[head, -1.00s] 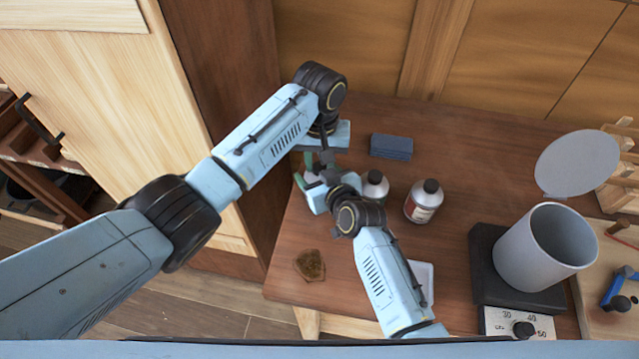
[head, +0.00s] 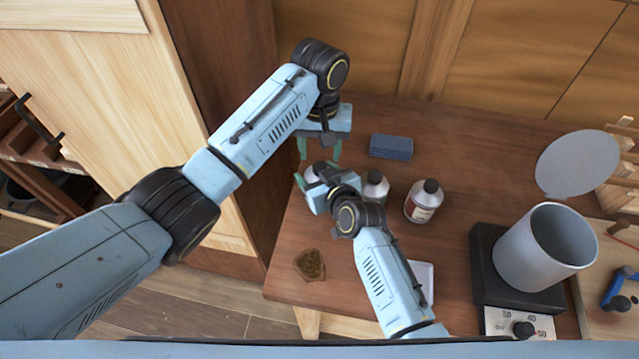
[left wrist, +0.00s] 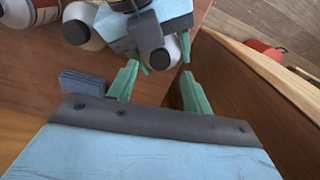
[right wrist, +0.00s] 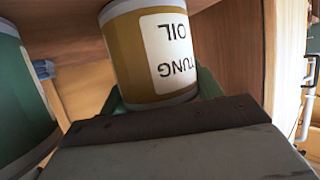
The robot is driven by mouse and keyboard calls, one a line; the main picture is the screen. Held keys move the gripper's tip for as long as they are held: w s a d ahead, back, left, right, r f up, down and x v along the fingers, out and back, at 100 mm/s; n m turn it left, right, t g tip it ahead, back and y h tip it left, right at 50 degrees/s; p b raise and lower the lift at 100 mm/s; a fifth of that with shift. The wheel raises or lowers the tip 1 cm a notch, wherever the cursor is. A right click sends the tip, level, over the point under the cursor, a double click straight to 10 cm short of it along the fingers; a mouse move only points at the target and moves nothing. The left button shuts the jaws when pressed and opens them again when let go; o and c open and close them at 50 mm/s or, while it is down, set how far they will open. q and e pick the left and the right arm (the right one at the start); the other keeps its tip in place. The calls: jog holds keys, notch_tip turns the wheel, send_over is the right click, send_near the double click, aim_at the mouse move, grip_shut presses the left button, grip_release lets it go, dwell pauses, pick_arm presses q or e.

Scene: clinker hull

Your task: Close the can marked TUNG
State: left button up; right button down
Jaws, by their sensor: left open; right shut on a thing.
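The can marked TUNG (right wrist: 155,55) has a mustard body and a cream label; the lettering shows upside down in the right wrist view. My right gripper (head: 312,193) is shut around it near the table's left end. Its pale top (head: 309,175) and a dark cap (head: 319,166) show in the head view. The cap appears to sit on the can; how tight it is I cannot tell. My left gripper (head: 320,149) is open and empty just behind and above the cap, its green fingers apart. In the left wrist view the can (left wrist: 172,52) lies beyond the fingertips.
Two capped cans, one (head: 375,187) close beside my right gripper and one with a red label (head: 421,207), stand to the right. A blue block (head: 391,146) lies behind. A brown rag (head: 310,265) lies in front. A grey pot (head: 530,260) stands on a hotplate at right.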

aim_at(320, 166)
pick_arm(q)
jog(key=shift+r, duration=0.25)
jog(key=shift+r, duration=0.1)
jog(key=shift+c, duration=0.2)
jog(key=shift+r+n, duration=1.6)
jog(key=shift+r, duration=0.05)
jog(key=shift+f, duration=4.05)
